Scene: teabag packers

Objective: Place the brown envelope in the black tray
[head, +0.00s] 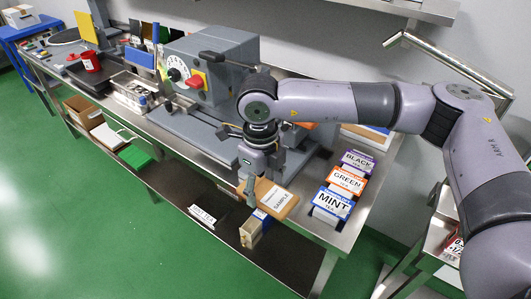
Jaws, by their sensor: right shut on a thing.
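The brown envelope (278,203), printed SAMPLE, is at the front edge of the steel bench. My right gripper (249,190) is shut on its left end; I cannot tell whether the envelope still touches the bench. A flat black tray (92,83) lies far to the left on the bench, with a red mug at its back; I take it to be the tray named. My left gripper is not in view.
A grey machine with a dial (205,68) stands between the envelope and the black tray. Tea boxes marked BLACK (357,161), GREEN (346,181) and MINT (333,203) stand right of the envelope. A metal parts tray (133,92) lies left of the machine.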

